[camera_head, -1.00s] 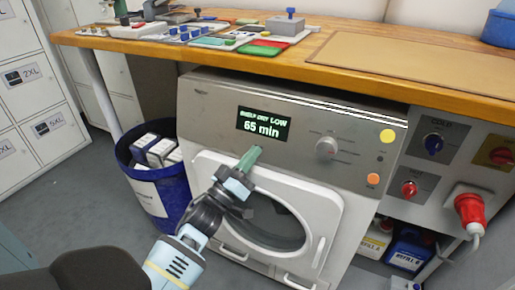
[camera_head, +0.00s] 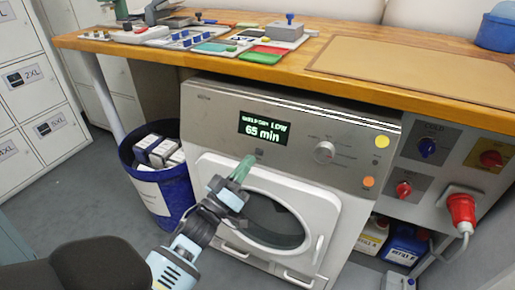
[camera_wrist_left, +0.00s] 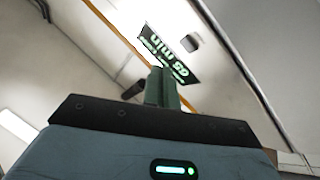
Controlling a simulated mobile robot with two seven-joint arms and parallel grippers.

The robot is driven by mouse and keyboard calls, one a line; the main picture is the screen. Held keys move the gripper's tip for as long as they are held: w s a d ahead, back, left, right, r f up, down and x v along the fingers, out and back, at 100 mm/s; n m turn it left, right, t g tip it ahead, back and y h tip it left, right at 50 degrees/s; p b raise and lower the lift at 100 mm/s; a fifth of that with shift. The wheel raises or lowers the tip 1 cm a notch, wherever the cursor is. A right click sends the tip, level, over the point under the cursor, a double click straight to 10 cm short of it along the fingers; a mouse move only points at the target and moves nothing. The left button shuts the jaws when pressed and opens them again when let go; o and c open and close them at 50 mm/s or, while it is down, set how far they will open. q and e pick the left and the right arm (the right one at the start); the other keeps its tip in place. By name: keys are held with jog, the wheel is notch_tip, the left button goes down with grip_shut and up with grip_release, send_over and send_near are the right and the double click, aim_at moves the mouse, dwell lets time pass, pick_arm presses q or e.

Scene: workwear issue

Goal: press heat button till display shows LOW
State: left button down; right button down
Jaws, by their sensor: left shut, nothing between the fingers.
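The dryer (camera_head: 225,130) stands under the wooden counter. The left wrist view shows the shut fingers (camera_wrist_left: 163,78), the display (camera_wrist_left: 160,52) and a small dark button (camera_wrist_left: 194,41). My right gripper is not in view.
A round knob (camera_head: 324,152), a yellow disc (camera_head: 382,141) and an orange disc (camera_head: 368,182) are on the dryer's panel. A blue bin (camera_head: 165,195) stands to its left. A red plug (camera_head: 461,208) juts out at the right. The counter (camera_head: 270,72) overhangs the dryer.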

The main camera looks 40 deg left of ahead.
pick_arm(q)
jog(key=shift+s+d+r+p, duration=0.2)
jog(key=shift+s+p, duration=0.1)
jog(key=shift+s, duration=0.2)
jog(key=shift+s+d+r+p, duration=0.15)
jog(key=shift+s+p, duration=0.1)
jog(key=shift+s, duration=0.25)
jog(key=shift+a, duration=0.1)
dwell(0.9)
